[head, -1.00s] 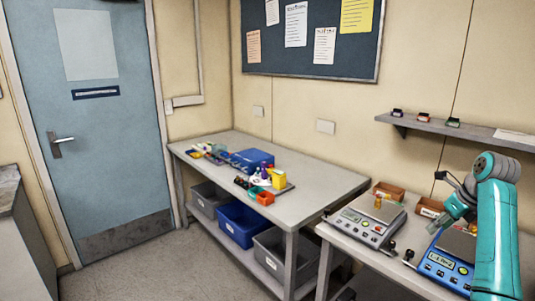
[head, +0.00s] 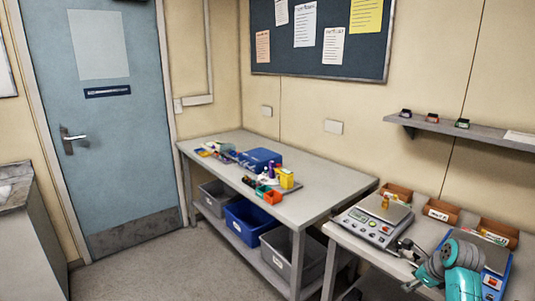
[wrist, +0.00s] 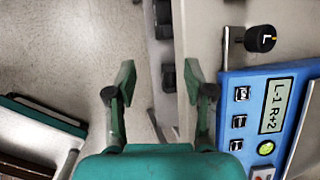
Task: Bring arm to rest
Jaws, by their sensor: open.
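My gripper (wrist: 160,88) is open in the wrist view, with its two green and dark fingers apart and nothing between them. It points down over the gap between the floor and the bench edge, left of a blue device (wrist: 240,122) with a display and buttons. In the head view my teal and grey arm is folded low at the bottom right, in front of the blue device (head: 497,262) and covering part of it. The gripper's fingers are hard to make out there.
Brown bins (head: 440,210) line the wall behind. A black knob (wrist: 260,39) is close to the gripper. The left table (head: 320,200) holds several small items. Floor is clear in front.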

